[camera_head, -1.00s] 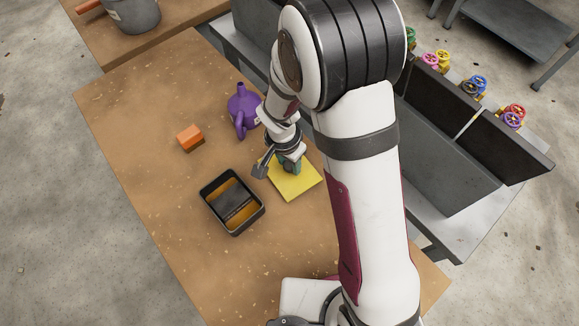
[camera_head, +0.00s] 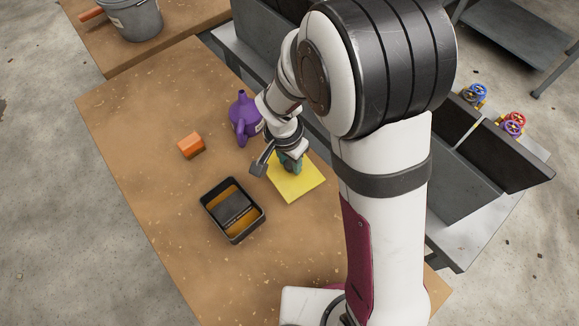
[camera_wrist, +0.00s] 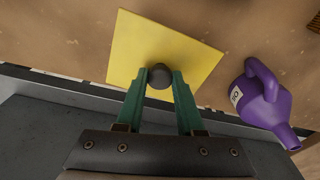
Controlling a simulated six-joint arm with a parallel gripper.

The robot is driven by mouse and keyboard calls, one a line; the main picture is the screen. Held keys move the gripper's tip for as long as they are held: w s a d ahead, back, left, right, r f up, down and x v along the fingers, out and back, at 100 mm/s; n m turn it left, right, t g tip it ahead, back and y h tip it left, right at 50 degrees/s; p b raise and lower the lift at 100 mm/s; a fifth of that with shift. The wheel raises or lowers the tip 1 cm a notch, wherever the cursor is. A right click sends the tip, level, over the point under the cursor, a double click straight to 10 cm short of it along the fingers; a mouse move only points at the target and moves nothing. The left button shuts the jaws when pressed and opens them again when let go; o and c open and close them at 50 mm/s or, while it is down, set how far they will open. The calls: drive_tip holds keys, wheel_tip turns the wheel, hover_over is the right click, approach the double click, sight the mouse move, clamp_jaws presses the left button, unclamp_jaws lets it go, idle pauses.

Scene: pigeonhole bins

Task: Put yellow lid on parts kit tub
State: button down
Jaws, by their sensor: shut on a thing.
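The yellow lid (camera_head: 298,186) is a flat square plate, right of the tub in the head view. In the wrist view the lid (camera_wrist: 180,48) has a dark round knob (camera_wrist: 160,77) on it. My gripper (camera_head: 289,163) is at the lid, and its green fingers (camera_wrist: 160,80) are shut on the knob. Whether the lid touches the table I cannot tell. The parts kit tub (camera_head: 212,207) is a black rectangular open box on the table, with orange-brown and dark grey areas inside. It is not in the wrist view.
A purple can with a spout (camera_head: 241,112) stands close behind my gripper, and shows at right in the wrist view (camera_wrist: 262,103). An orange block (camera_head: 191,145) lies behind the tub. Dark bins (camera_head: 460,165) line the right side. The table's front left is clear.

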drive_tip(key=s+d+r, duration=0.2)
drive_tip(key=d+r, duration=0.4)
drive_tip(key=d, duration=0.5)
wheel_tip(320, 180, up, 2)
drive_tip(key=n+y, duration=0.2)
drive_tip(key=n, duration=1.6)
hover_over(288, 181)
drive_tip(key=s+a+r+n+g, duration=0.1)
drive_tip(key=s+a+n, duration=0.2)
drive_tip(key=a+n, duration=0.3)
drive_tip(key=s+a+r+n+g, duration=0.1)
drive_tip(key=s+a+n, duration=0.2)
drive_tip(key=n, duration=1)
drive_tip(key=a, duration=0.3)
drive_tip(key=shift+s+n+h, duration=0.3)
drive_tip(key=shift+s, duration=0.05)
drive_tip(key=shift+f, duration=0.15)
drive_tip(key=shift+f, duration=3.85)
drive_tip(key=shift+f, duration=1.05)
